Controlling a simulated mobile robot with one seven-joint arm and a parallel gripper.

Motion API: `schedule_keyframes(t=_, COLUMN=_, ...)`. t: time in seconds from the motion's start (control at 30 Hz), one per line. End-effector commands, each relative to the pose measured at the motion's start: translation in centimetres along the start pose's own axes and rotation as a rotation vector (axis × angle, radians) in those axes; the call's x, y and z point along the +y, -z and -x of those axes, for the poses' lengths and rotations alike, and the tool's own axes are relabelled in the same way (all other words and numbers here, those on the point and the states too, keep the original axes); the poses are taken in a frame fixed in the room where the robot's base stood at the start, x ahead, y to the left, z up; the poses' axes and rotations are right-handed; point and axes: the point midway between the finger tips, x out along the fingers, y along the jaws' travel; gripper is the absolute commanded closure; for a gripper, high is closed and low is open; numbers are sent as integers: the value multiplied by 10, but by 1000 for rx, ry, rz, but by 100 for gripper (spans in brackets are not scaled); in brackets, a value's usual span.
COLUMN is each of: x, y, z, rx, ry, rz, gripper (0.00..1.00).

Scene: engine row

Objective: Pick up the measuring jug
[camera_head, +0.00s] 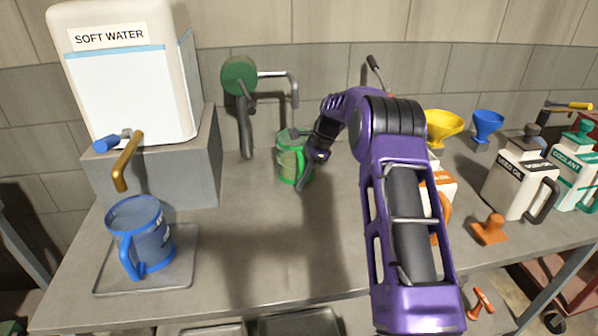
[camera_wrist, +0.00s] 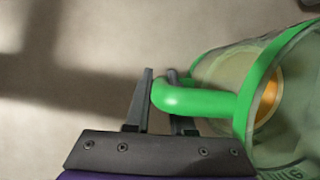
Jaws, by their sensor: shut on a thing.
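A clear measuring jug with green rims and a green handle (camera_head: 287,163) stands upright at the back middle of the bench, near the wall tap. My gripper (camera_head: 303,160) reaches it from the right. In the wrist view, the jug (camera_wrist: 290,110) fills the right side, and my gripper (camera_wrist: 158,88) is shut on its green handle (camera_wrist: 195,100), one finger on each side. An amber patch shows inside the jug. I cannot tell whether its base touches the bench. A second jug, blue (camera_head: 150,243), stands on a grey tray (camera_head: 185,275) at the left front.
A soft water tank (camera_head: 125,85) with a brass tap (camera_head: 127,160) stands back left. A green-ended wall tap (camera_head: 240,76) is close behind the held jug. Yellow (camera_head: 443,125) and blue (camera_head: 487,124) funnels and a used oil can (camera_head: 518,185) stand right. The middle bench is clear.

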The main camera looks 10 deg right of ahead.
Motion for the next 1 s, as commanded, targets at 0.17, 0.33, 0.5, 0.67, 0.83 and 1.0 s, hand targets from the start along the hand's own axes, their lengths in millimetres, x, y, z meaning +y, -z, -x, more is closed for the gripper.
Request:
schedule_keyframes(t=0.17, x=1, y=-2, z=4, rx=0, ry=2, rz=1, gripper=100)
schedule_keyframes(t=0.33, x=3, y=-5, z=11, rx=0, ry=4, rz=2, gripper=100)
schedule_keyframes(t=0.5, x=3, y=-11, z=25, rx=0, ry=4, rz=3, gripper=100)
schedule_keyframes(t=0.67, x=2, y=-18, z=43, rx=0, ry=5, rz=3, gripper=100)
schedule_keyframes(t=0.83, x=3, y=-27, z=64, rx=-1, ry=4, rz=2, gripper=100)
schedule_keyframes(t=1.0, x=17, y=-28, z=66, rx=-1, ry=2, rz=1, gripper=100)
